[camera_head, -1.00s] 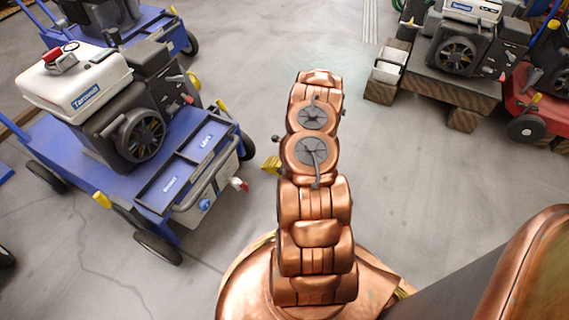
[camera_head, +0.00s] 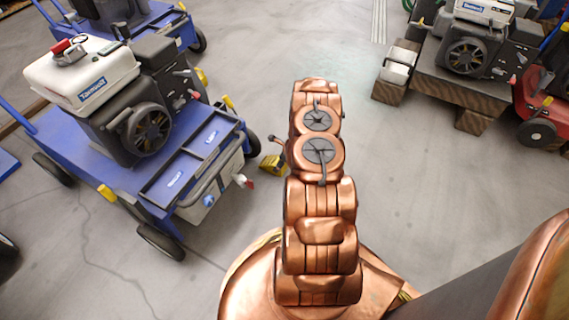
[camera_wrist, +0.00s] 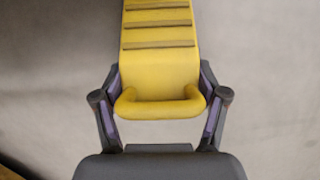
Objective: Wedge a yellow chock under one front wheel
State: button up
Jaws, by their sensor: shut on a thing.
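The yellow chock (camera_head: 272,164) shows left of my arm in the head view, just right of the blue aerator's far front wheel (camera_head: 252,145). A small gap shows between chock and wheel. In the wrist view the chock (camera_wrist: 160,60), with ribbed top and a looped handle, extends away from me. My gripper (camera_wrist: 160,103) is shut on it near the handle, one finger on each side. In the head view my arm hides most of the gripper. The near front wheel (camera_head: 160,241) is bare. I cannot tell whether the chock touches the floor.
The blue aerator (camera_head: 70,155) with a white-tanked engine stands at left, another blue machine (camera_head: 165,25) behind it. A wooden pallet (camera_head: 440,85) with an engine and a red machine (camera_head: 545,105) stand at upper right. The grey floor (camera_head: 420,190) right of my arm is clear.

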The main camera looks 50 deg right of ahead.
aim_at(271, 160)
jog(key=shift+w+a, duration=0.25)
jog(key=shift+w, duration=0.5)
jog(key=shift+w+a, duration=0.2)
jog(key=shift+w, duration=0.5)
jog(key=shift+w+a, duration=0.25)
jog(key=shift+w, duration=0.5)
jog(key=o, duration=1.7)
jog(key=shift+o, duration=0.2)
jog(key=shift+s+d+r, duration=0.15)
jog(key=shift+s+r, duration=0.05)
jog(key=shift+r, duration=0.45)
jog(key=shift+v, duration=5.25)
jog(key=shift+r, duration=0.1)
